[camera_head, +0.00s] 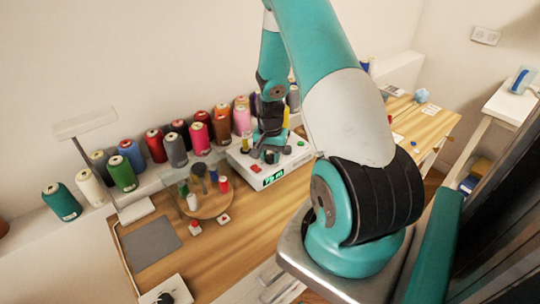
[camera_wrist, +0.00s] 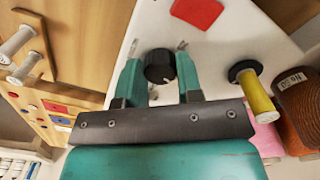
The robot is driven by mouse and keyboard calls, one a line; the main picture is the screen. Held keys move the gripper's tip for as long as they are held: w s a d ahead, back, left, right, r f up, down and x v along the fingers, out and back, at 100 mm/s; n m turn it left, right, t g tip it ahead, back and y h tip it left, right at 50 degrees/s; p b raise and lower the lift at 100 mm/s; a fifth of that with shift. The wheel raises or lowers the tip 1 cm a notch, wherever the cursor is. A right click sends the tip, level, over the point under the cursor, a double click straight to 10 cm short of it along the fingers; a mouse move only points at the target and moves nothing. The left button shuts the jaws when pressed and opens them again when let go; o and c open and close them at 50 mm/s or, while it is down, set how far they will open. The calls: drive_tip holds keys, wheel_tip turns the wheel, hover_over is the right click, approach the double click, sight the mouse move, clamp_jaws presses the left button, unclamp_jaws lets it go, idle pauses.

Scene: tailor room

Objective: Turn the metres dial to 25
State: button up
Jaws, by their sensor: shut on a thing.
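The white winder box (camera_head: 246,172) stands on the wooden table, with a lit green display (camera_head: 272,178) on its front; I cannot read its figures surely. In the wrist view a round black dial (camera_wrist: 160,67) on the white top sits between the two teal fingers of my gripper (camera_wrist: 157,50), which is shut on it. A pale mark shows on the dial's face; I cannot make out a scale or label. In the head view my wrist reaches down over the box and partly hides its knobs.
A red patch (camera_wrist: 196,13) lies on the box top near the dial. A yellow spool (camera_wrist: 258,97) stands to the right of my fingers. Several coloured thread cones line the wall behind. A round wooden tray (camera_head: 211,207) with small spools is left of the box.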

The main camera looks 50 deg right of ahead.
sight(271, 156)
drive_tip(key=n, duration=0.3)
drive_tip(key=shift+n+b, duration=0.35)
drive_tip(key=shift+n, duration=0.05)
drive_tip(key=n, duration=0.4)
drive_tip(key=shift+n, duration=0.3)
drive_tip(key=n+b, duration=0.1)
drive_tip(key=n, duration=0.3)
drive_tip(key=shift+d+n, duration=0.1)
drive_tip(key=shift+n, duration=2.1)
drive_tip(key=o, duration=0.9)
wheel_tip(271, 156, up, 18)
drive_tip(key=shift+f+b, duration=0.25)
drive_tip(key=shift+b, duration=0.6)
